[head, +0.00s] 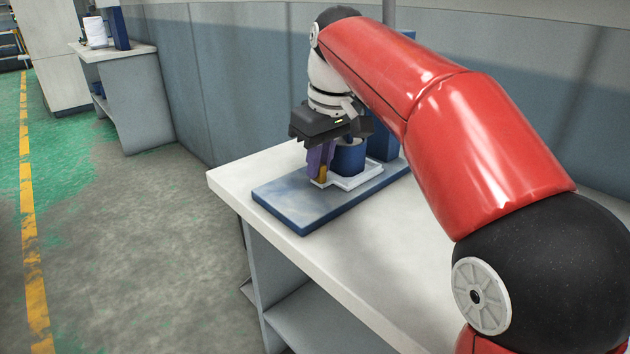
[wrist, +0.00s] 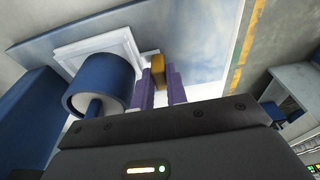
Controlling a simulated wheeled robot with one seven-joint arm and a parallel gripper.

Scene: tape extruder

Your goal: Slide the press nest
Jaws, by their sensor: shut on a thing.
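The press nest (head: 358,180) is a white square tray lying on the blue base plate (head: 290,208) of the press; it also shows in the wrist view (wrist: 90,49). A yellow-brown tab (head: 321,174) stands at its near left edge. In the wrist view the tab (wrist: 157,68) sits between the two purple fingers. My gripper (head: 318,166) points down and is shut on the tab. A blue cylinder (head: 347,158) is above the nest, right beside my fingers. My gripper partly hides the nest and the cylinder's top.
The press column (head: 384,146) stands behind the nest. The left part of the base plate is bare. The white table top (head: 285,162) is clear around the press. Another table (head: 125,95) stands far off at the left.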

